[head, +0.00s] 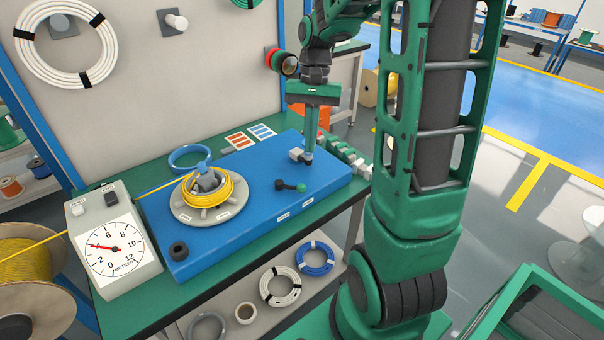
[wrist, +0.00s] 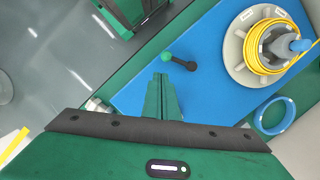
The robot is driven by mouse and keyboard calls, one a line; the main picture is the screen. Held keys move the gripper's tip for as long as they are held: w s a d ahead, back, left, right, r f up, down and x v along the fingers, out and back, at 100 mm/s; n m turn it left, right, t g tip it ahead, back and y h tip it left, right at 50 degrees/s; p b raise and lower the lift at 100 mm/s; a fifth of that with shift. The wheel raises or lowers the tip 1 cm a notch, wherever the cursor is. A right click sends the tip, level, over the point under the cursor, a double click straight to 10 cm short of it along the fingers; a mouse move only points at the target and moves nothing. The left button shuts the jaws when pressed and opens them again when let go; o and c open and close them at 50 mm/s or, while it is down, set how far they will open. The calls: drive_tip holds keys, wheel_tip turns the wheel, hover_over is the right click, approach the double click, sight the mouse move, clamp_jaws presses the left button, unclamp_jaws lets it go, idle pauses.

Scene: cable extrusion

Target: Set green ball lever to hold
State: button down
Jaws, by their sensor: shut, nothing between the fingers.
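The green ball lever (head: 291,186) lies on top of the blue machine body (head: 240,205). Its black pivot is at the left and its green ball points right in the head view. In the wrist view the lever (wrist: 178,61) shows beyond my fingertips, ball at the left end. Two small white labels (head: 283,217) are on the machine's front edge; their text is too small to read. My gripper (head: 308,160) points down above the machine's right part, behind the lever. Its fingers (wrist: 163,82) are shut and empty, apart from the lever.
A turntable with a yellow cable coil (head: 208,190) sits left of the lever. A metre dial (head: 112,250) stands at the far left. A pale block (head: 296,154) is beside my gripper, and small connectors line the right edge. The machine top around the lever is clear.

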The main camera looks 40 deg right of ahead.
drive_tip(key=shift+w+d+f, duration=0.1)
drive_tip(key=shift+w+f, duration=0.1)
drive_tip(key=shift+w, duration=0.3)
drive_tip(key=shift+w+f, duration=0.2)
drive_tip(key=shift+w, duration=0.25)
drive_tip(key=shift+f, duration=0.1)
drive_tip(key=x, duration=0.9)
drive_tip(key=shift+s+f, duration=0.15)
drive_tip(key=shift+f, duration=0.2)
drive_tip(key=shift+s+m, duration=0.1)
drive_tip(key=shift+m, duration=0.3)
